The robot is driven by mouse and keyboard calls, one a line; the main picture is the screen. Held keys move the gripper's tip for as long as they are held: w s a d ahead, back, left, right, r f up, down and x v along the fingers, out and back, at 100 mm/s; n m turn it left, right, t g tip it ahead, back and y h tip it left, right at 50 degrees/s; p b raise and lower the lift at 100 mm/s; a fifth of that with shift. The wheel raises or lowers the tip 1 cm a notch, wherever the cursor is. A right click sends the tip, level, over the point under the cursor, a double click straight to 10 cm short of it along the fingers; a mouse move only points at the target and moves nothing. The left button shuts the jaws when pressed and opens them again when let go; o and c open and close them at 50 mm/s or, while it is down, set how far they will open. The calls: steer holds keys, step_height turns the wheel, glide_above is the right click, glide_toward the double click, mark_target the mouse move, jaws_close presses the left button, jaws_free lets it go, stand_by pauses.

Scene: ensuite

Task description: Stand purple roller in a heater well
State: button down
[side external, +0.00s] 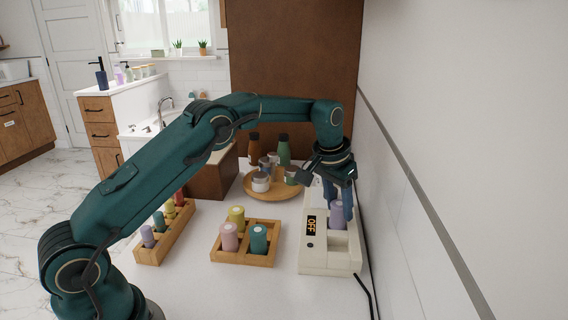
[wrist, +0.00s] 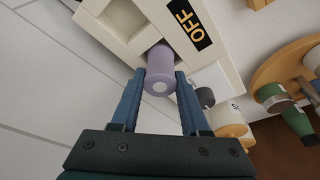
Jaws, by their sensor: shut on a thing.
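The purple roller (side external: 338,216) is upright between the fingers of my gripper (side external: 343,208), at the cream heater (side external: 328,268). My gripper is shut on it and points down. In the wrist view the roller (wrist: 160,72) shows between the two blue fingertips (wrist: 161,76), its round end facing the camera. Its far end meets a well opening of the heater (wrist: 228,70); I cannot tell how deep it sits. An empty well (wrist: 126,17) shows beside it. The heater display (side external: 311,226) reads OFF.
A wooden rack (side external: 245,258) holds yellow, pink and teal rollers. A longer rack (side external: 154,256) at left holds several smaller rollers, one purple. A round wooden tray (side external: 270,194) with jars stands behind. The wall is close on the right; a black cable (side external: 364,290) runs beside the heater.

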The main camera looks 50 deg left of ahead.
steer(key=shift+f, duration=0.7)
steer(key=shift+f, duration=0.15)
steer(key=shift+c, duration=2)
jaws_free()
